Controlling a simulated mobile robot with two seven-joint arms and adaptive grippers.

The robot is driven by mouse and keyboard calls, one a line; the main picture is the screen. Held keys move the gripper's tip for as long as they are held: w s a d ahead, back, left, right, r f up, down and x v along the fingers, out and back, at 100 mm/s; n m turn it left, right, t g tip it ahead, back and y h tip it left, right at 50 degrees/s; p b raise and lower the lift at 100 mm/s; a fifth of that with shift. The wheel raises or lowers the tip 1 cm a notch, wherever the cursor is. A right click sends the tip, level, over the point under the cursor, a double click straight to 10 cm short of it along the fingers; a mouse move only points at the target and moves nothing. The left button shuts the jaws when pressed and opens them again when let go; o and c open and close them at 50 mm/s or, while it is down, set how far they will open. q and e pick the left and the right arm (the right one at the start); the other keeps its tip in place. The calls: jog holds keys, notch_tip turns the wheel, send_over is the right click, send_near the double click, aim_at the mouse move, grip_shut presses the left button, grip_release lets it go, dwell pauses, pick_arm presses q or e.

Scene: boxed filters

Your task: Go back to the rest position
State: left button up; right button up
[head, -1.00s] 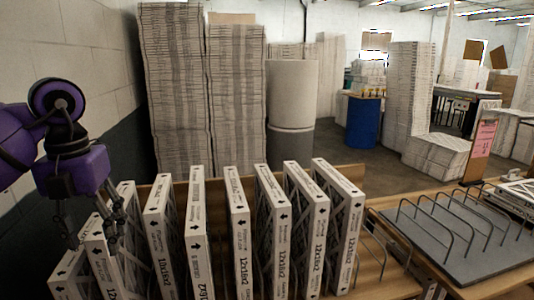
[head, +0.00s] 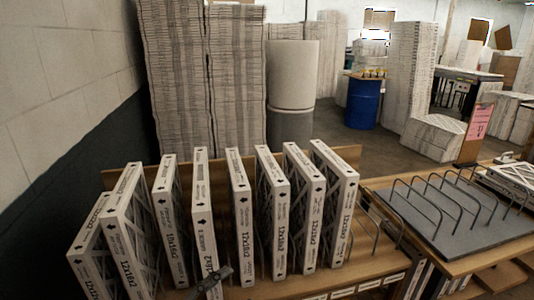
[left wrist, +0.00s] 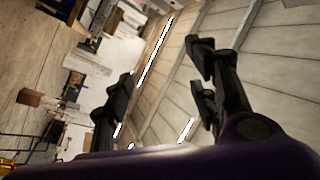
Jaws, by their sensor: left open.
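My left gripper (left wrist: 160,78) shows in the left wrist view with its dark fingers spread apart and nothing between them. Its camera looks across the room toward the ceiling, with the picture tilted. In the head view the left arm no longer shows at the left. A small dark piece at the bottom, in front of the filters, looks like a fingertip of mine; I cannot tell which arm's. Several white boxed filters (head: 240,215) stand upright in a row on the wooden rack, the leftmost ones leaning. My right gripper is not clearly in view.
A grey board with wire dividers (head: 470,245) lies on the table at the right. Tall stacks of filters (head: 172,80), a grey cylinder (head: 292,75) and a blue barrel (head: 362,102) stand behind. A wall runs along the left.

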pick_arm(q)
jog(key=s+a+f+n+t+y, duration=0.35)
jog(key=a+f+n+y, duration=0.35)
jog(key=f+n+y, duration=0.25)
jog(key=s+a+f+n+g+y, duration=0.2)
jog(key=s+f+n+g+y, duration=0.1)
jog(key=s+f, duration=0.7)
jog(key=s+a+f+n+g+y+p, duration=0.1)
jog(key=s+a+f+n+g+y, duration=0.2)
jog(key=s+f+n, duration=0.3)
jog(key=s+f+g, duration=0.1)
jog(key=s+f, duration=0.3)
jog(key=shift+f+y, duration=0.25)
jog(key=shift+y, duration=0.1)
jog(key=shift+s, duration=0.1)
